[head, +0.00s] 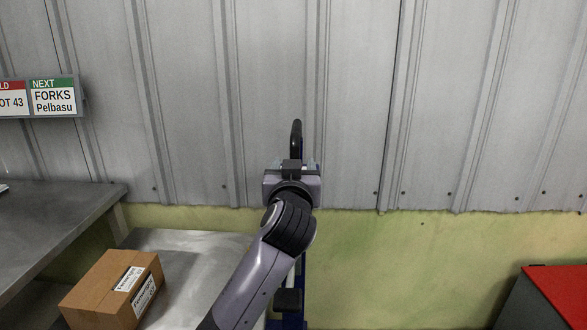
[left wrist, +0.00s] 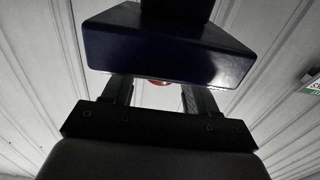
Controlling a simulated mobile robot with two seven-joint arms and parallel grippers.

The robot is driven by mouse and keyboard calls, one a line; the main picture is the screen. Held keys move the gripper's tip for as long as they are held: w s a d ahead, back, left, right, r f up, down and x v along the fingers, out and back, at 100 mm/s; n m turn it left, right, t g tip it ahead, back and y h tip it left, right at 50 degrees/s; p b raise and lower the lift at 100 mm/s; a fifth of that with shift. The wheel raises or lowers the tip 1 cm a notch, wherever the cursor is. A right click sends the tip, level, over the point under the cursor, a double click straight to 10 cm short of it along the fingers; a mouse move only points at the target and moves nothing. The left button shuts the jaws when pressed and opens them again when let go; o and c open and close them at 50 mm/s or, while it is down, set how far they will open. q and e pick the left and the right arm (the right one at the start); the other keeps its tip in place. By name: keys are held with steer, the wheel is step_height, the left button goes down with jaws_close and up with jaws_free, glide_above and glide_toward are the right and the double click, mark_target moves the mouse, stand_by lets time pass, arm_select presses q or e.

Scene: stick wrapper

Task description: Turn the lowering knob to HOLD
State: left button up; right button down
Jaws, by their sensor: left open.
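My left gripper (head: 293,165) is in the middle of the head view, raised in front of a dark blue upright post (head: 301,262) with a black handle (head: 296,130) at its top. In the left wrist view my left gripper (left wrist: 160,92) has its two fingers apart, and a dark blue block (left wrist: 165,52) covers their far ends. A small red piece (left wrist: 159,83) shows between the fingers under the block; I cannot tell if it is part of the knob. The knob and its markings are not clearly visible. My right gripper is not in view.
A cardboard box (head: 112,287) sits on a metal surface (head: 190,243) at lower left. A grey table (head: 50,215) is at far left, under a sign reading NEXT FORKS Pelbasu (head: 53,97). A red-topped unit (head: 560,290) is at lower right. A ribbed wall stands behind.

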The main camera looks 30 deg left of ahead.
arm_select(q)
steer(key=v, duration=0.7)
steer(key=shift+s, duration=0.1)
stand_by(0.4)
steer(key=shift+s+d, duration=0.1)
steer(key=shift+d, duration=0.05)
